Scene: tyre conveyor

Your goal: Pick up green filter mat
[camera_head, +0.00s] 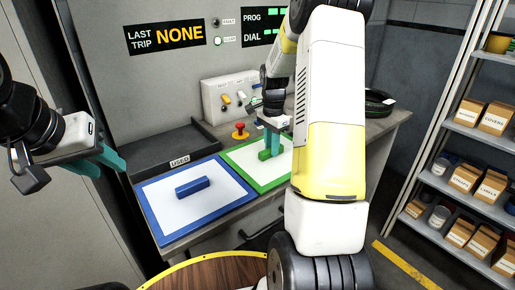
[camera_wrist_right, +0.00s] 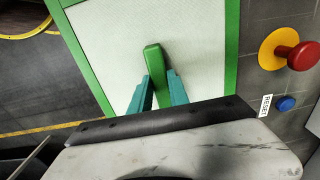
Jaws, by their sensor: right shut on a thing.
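The green filter mat (camera_head: 236,157) is a white panel with a green border, lying on the bench. A green block (camera_head: 264,155) stands up from its middle like a handle. My right gripper (camera_head: 271,150) reaches down to it, its teal fingers shut on the green block. In the right wrist view, the fingers (camera_wrist_right: 158,88) grip the block (camera_wrist_right: 153,60) from both sides over the white surface (camera_wrist_right: 200,35). The mat's right part is hidden behind my right arm in the head view. My left gripper (camera_head: 97,163) is at the left, its teal fingers apart and empty.
A blue-bordered mat (camera_head: 150,212) with a blue block (camera_head: 192,187) lies left of the green one. A dark tray (camera_head: 172,148) labelled USED is behind it. A red button (camera_head: 239,130) and a switch box (camera_head: 216,92) stand behind. Shelves (camera_head: 466,130) with boxes are right.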

